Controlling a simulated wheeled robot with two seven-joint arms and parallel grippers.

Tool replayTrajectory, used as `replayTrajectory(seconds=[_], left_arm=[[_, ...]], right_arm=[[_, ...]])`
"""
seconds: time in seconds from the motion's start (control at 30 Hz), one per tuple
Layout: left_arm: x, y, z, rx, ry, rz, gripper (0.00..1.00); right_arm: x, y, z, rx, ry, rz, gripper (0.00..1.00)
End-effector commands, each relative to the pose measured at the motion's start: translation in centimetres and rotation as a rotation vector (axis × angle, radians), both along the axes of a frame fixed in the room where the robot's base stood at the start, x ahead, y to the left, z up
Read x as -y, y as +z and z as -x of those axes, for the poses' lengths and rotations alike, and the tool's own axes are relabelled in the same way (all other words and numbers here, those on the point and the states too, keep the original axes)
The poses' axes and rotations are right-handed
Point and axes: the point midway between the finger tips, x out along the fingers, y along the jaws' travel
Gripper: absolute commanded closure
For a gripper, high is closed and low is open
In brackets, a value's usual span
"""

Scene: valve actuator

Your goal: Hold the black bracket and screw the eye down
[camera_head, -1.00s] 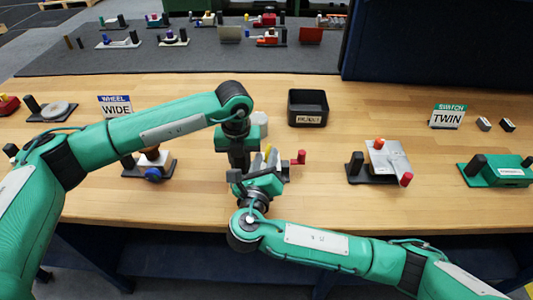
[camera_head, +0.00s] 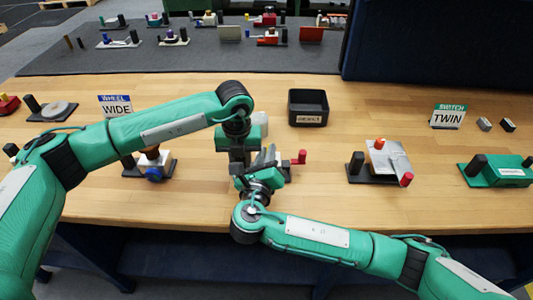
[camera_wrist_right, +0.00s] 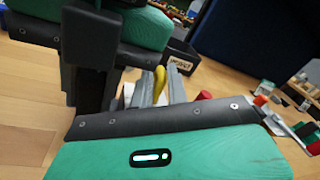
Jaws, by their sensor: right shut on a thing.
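A yellow part, which looks like the eye (camera_wrist_right: 158,84), stands between the grey fingers of my right gripper in the right wrist view. My right gripper (camera_head: 266,157) is shut on it, low over the middle of the bench, and reaches in from the front. It also shows in the right wrist view (camera_wrist_right: 160,88). My left gripper (camera_head: 240,160) points down just left of the right one. Its dark body (camera_wrist_right: 90,60) fills the upper left of the right wrist view. Its fingertips and the black bracket are hidden behind the grippers.
A red knob (camera_head: 301,157) sticks out just right of the grippers. A black reject bin (camera_head: 308,108) stands behind. A fixture with a grey plate (camera_head: 388,157) is to the right, and one with a blue knob (camera_head: 153,174) to the left. The bench's front strip is bare.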

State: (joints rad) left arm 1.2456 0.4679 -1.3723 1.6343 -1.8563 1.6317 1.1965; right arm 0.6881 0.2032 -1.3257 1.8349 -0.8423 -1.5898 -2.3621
Motion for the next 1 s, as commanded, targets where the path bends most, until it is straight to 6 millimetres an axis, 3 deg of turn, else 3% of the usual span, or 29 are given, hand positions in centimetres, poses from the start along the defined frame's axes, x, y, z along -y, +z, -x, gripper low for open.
replayTrajectory(seconds=[0.97, 1.0], left_arm=[[-0.59, -0.39, -0.08, -0.004, 0.008, -0.012, 1.00], [-0.59, -0.39, -0.08, -0.004, 0.008, -0.012, 1.00]], right_arm=[[0.43, 0.23, -0.22, 0.007, -0.012, 0.001, 1.00], [0.44, 0.23, -0.22, 0.007, -0.012, 0.001, 0.76]])
